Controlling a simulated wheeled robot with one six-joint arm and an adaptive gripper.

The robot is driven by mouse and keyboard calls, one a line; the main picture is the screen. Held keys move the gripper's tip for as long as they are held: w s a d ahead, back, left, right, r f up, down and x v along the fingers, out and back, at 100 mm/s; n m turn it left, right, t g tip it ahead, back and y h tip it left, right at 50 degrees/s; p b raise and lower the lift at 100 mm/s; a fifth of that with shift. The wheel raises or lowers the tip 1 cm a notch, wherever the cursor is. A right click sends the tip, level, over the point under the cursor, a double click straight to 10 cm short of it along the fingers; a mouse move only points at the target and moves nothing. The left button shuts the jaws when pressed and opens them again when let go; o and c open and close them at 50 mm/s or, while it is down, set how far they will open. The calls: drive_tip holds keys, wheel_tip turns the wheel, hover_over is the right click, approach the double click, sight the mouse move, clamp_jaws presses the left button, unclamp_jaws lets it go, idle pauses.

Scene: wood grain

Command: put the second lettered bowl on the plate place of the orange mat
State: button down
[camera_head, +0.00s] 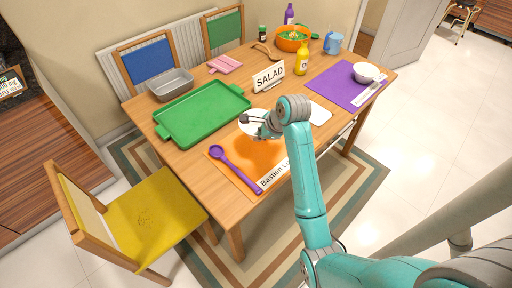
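The orange mat (240,160) lies at the near edge of the table, with a purple spoon (232,166) on its left part and a name strip (273,174) reading "Bastien L…" along its front. A white round dish (250,127) shows at the mat's far side, partly behind my gripper (255,126). I cannot tell whether it is a bowl or a plate, or whether my gripper touches it; no letters show on it. The opening of my fingers is too small to read. A white bowl (366,73) sits on the purple mat (334,88) at the right; no lettering is readable.
A green tray (203,116), grey bin (170,84), "SALAD" sign (268,77), yellow bottle (302,58), orange salad bowl (292,40) and blue mug (333,43) stand on the table. A white flat piece (320,113) lies right of my gripper. A yellow chair (140,217) stands front left.

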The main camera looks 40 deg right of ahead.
drive_tip(key=shift+f, duration=2.9)
drive_tip(key=shift+f, duration=0.15)
drive_tip(key=c, duration=1.3)
unclamp_jaws()
drive_tip(key=shift+s+d+r, duration=0.1)
drive_tip(key=shift+s+r, duration=0.1)
drive_tip(key=shift+r, duration=0.3)
drive_tip(key=v, duration=1.1)
drive_tip(key=shift+r, duration=0.1)
